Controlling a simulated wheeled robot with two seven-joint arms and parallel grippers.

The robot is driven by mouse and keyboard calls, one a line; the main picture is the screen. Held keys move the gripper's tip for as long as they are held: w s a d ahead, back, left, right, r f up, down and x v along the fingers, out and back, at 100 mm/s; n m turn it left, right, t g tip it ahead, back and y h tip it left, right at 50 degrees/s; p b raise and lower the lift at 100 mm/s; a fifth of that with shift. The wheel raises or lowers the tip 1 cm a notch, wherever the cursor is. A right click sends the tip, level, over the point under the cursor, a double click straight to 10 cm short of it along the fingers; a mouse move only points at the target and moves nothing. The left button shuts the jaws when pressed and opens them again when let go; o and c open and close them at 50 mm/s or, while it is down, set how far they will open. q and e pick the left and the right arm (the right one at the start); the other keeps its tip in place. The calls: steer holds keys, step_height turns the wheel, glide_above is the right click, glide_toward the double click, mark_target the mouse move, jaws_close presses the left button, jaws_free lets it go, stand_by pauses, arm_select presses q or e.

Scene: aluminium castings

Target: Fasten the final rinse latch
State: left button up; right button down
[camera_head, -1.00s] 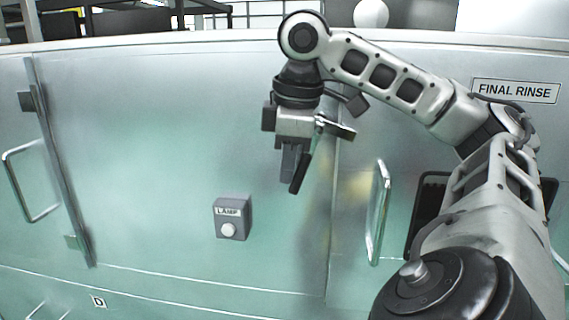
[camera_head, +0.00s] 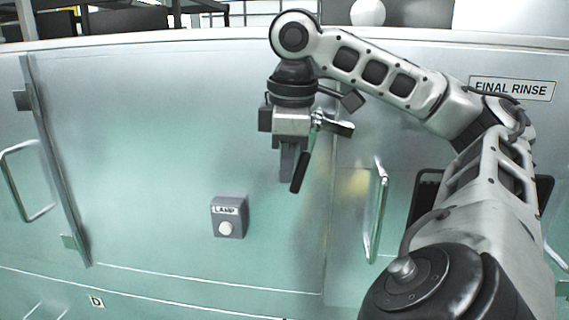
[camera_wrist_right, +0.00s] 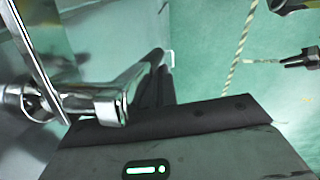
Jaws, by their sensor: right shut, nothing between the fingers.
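The final rinse door is on the right in the head view, below the FINAL RINSE sign (camera_head: 512,88). A metal latch (camera_head: 334,125) with a dark end shows at its left edge, partly hidden by my right gripper (camera_head: 291,178). That gripper points down, shut and empty, just left of the latch. In the right wrist view its dark fingers (camera_wrist_right: 160,82) are together, and a shiny metal latch part (camera_wrist_right: 85,102) lies close on their left. I cannot tell whether they touch it. My left gripper is not in view.
A grey LAMP box (camera_head: 229,216) with a pale button sits on the panel below left of the gripper. A vertical door handle (camera_head: 376,213) stands out to the right. Another handle (camera_head: 25,180) is at far left.

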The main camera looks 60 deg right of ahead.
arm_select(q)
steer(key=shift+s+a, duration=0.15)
arm_select(e)
steer(key=shift+s, duration=0.1)
stand_by(0.4)
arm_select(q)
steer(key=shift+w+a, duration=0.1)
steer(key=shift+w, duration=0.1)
arm_select(e)
steer(key=shift+s+f+g, duration=0.1)
steer(key=shift+g, duration=0.2)
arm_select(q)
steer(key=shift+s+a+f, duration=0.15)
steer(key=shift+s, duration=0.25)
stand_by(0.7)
